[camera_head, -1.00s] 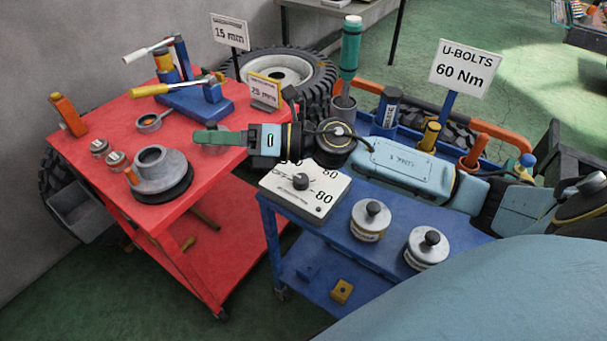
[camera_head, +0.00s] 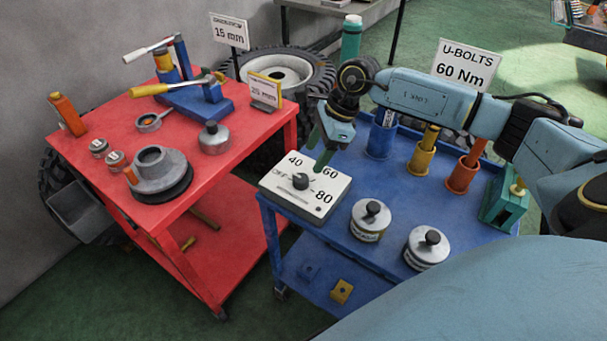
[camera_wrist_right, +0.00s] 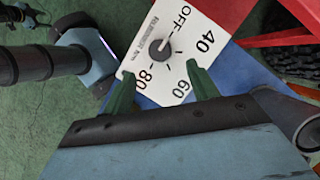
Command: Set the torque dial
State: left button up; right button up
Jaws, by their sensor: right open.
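The torque dial is a white box (camera_head: 324,194) with a dark round knob (camera_head: 300,181), lying on the near left corner of the blue cart; marks 40, 60 and 80 show. In the right wrist view the dial plate (camera_wrist_right: 185,62) also reads OFF, and the knob (camera_wrist_right: 160,49) has a small pale mark that seems to face the OFF side. A sign (camera_head: 464,69) reads "U-BOLTS 60 Nm". My right gripper (camera_head: 319,149) is open and empty, pointing down over the dial's far edge, its fingers apart from the knob. My left gripper is not in view.
The blue cart (camera_head: 338,235) also holds two knobbed metal weights (camera_head: 370,220) (camera_head: 428,247) and several coloured holders at the back. The red cart (camera_head: 85,160) holds a lidded metal pot (camera_head: 213,138), a grey ring part (camera_head: 160,172) and a blue press.

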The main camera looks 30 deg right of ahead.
aim_at(302, 178)
jog(key=x, duration=0.8)
jog(key=shift+a, duration=0.1)
jog(key=c, duration=1)
